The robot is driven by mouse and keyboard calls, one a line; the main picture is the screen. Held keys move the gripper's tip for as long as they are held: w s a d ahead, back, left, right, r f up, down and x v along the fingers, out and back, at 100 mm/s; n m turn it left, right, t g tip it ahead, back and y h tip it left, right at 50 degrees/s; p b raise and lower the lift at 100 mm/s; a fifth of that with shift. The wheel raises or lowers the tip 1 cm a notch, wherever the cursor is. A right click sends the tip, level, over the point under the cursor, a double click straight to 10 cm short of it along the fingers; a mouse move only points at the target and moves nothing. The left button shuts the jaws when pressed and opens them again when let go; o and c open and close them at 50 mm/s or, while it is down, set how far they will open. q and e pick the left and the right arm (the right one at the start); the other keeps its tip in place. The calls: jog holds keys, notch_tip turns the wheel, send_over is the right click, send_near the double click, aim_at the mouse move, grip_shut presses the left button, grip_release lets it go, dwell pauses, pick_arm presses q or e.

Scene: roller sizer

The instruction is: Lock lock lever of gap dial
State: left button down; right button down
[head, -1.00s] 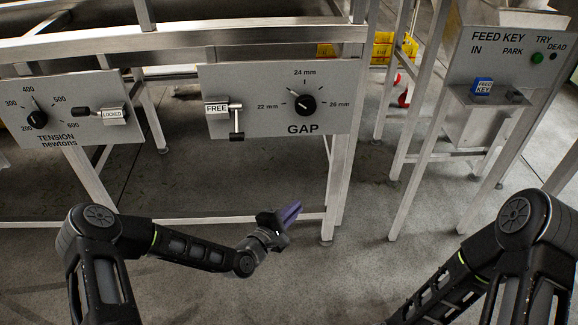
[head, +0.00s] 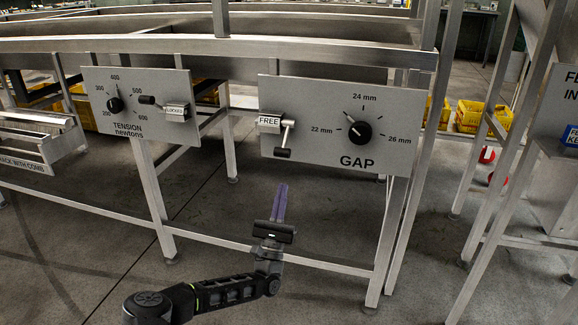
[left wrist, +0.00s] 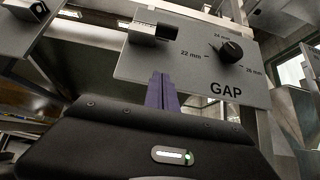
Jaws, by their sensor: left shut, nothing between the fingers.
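The gap panel (head: 315,155) is grey and carries the black gap dial (head: 359,131), whose pointer is turned to the upper left, between 22 mm and 24 mm. The gap lock lever (head: 284,139) sits left of the dial beside a FREE label (head: 269,121); its black grip hangs down. My left gripper (head: 280,200) is shut and empty, below the lever and apart from it, with purple fingers pointing up. In the left wrist view the fingers (left wrist: 161,91) point up at the panel's lower left edge, below the lever's block (left wrist: 150,30). My right gripper is not in view.
The tension panel (head: 130,110) with a LOCKED lever (head: 165,107) stands to the left on the same metal frame. A frame leg (head: 385,245) stands right of my gripper. The feed key panel (head: 560,120) is at the right edge. Yellow crates (head: 482,116) lie behind.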

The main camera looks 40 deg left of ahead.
aim_at(282, 152)
pick_arm(q)
jog(key=b+x, duration=0.1)
jog(key=x, duration=0.9)
jog(key=shift+s+d+r, duration=0.2)
jog(key=shift+s+r, duration=0.05)
jog(key=shift+s, duration=0.3)
jog(key=shift+s+d+r, duration=0.2)
jog(key=shift+s+d, duration=0.05)
jog(key=shift+s, duration=0.35)
jog(key=shift+s+d+r, duration=0.2)
jog(key=shift+s+r, duration=0.05)
jog(key=shift+s, duration=0.3)
